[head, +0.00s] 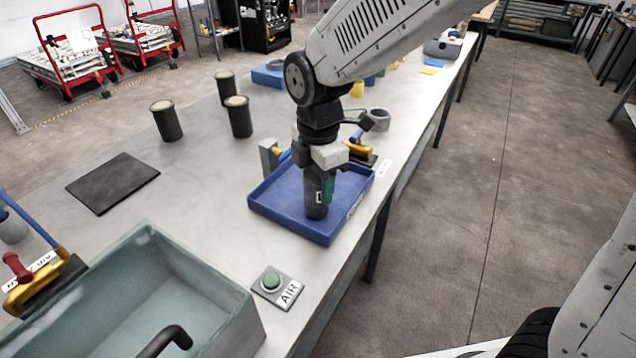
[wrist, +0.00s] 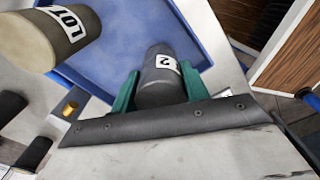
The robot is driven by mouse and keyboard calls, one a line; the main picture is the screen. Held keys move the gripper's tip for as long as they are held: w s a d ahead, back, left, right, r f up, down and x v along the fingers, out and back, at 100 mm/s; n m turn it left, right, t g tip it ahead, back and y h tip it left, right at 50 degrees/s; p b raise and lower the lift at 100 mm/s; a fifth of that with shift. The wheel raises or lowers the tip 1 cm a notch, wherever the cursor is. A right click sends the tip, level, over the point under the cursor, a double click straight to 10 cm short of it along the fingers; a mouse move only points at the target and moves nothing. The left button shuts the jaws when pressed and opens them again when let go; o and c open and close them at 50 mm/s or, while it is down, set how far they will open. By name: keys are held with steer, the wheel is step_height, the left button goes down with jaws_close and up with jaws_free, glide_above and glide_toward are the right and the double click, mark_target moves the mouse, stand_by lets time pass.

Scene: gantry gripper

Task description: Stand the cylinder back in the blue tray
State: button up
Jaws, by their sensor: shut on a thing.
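My gripper (head: 322,186) points down over the blue tray (head: 275,214), with its green fingers shut on a dark grey cylinder (head: 315,208). The cylinder is upright, inside the tray's outline; I cannot tell whether its base touches the tray floor. In the wrist view, the cylinder (wrist: 158,62) sits between the two green fingers (wrist: 160,88), with a white label reading 2 facing up the picture. The blue tray (wrist: 205,30) lies behind it there. The fingers and wrist hide part of the cylinder in the head view.
Three dark cylinders with pale tops (head: 239,117) stand on the bench left of the tray. A black mat (head: 112,182), a green AIR button (head: 271,280) and a teal bin (head: 225,318) lie nearer. A LOT-labelled cylinder (wrist: 78,22) shows in the wrist view.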

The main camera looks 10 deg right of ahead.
steer(key=shift+f, duration=0.3)
steer(key=shift+f, duration=0.15)
steer(key=o, duration=1.3)
step_height(320, 180, up, 12)
steer(key=shift+r, duration=0.2)
steer(key=s+d+r+m, duration=0.2)
steer(key=s+d+m, duration=0.5)
steer(key=d+m, duration=0.4)
steer(key=s+d+f+m+t, duration=0.1)
steer(key=s+d+f+m, duration=0.2)
steer(key=s+d+m, duration=0.6)
steer(key=s+m, duration=0.2)
steer(key=s, duration=0.1)
steer(key=shift+s+d+m, duration=0.25)
steer(key=shift+s+m, duration=0.1)
steer(key=shift+m, duration=0.05)
